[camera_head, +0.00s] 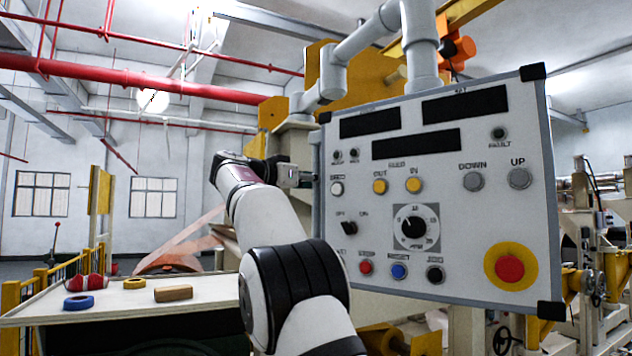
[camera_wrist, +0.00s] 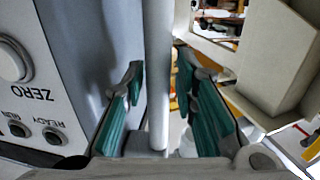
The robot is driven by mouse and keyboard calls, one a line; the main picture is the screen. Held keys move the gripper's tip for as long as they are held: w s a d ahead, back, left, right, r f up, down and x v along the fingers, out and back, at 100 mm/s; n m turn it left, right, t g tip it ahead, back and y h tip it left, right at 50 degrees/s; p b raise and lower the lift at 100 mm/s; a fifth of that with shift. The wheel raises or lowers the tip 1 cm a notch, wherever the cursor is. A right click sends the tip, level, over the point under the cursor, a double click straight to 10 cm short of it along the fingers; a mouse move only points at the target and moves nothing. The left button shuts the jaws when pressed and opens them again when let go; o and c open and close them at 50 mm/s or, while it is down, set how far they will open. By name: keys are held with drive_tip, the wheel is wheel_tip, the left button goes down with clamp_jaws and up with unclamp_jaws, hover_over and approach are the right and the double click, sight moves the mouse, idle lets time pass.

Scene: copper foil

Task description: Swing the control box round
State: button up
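The control box (camera_head: 455,225) is a grey panel with dark displays, knobs, coloured buttons and a red stop button, filling the right of the head view. It hangs from a grey pipe arm (camera_head: 422,50). Its side and front edge show at the left of the wrist view (camera_wrist: 85,50). A grey upright bar (camera_wrist: 158,70) runs along that side. My gripper (camera_head: 308,177) is at the box's left edge. In the wrist view its teal fingers (camera_wrist: 160,90) are open, one on each side of the bar, with gaps showing. Contact deeper between the fingers cannot be told.
Yellow machinery stands behind the box. A beige block (camera_wrist: 270,55) is close right of my fingers.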

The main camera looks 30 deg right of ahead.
drive_tip(key=s+a, duration=0.2)
drive_tip(key=a, duration=0.9)
drive_tip(key=shift+c, duration=0.2)
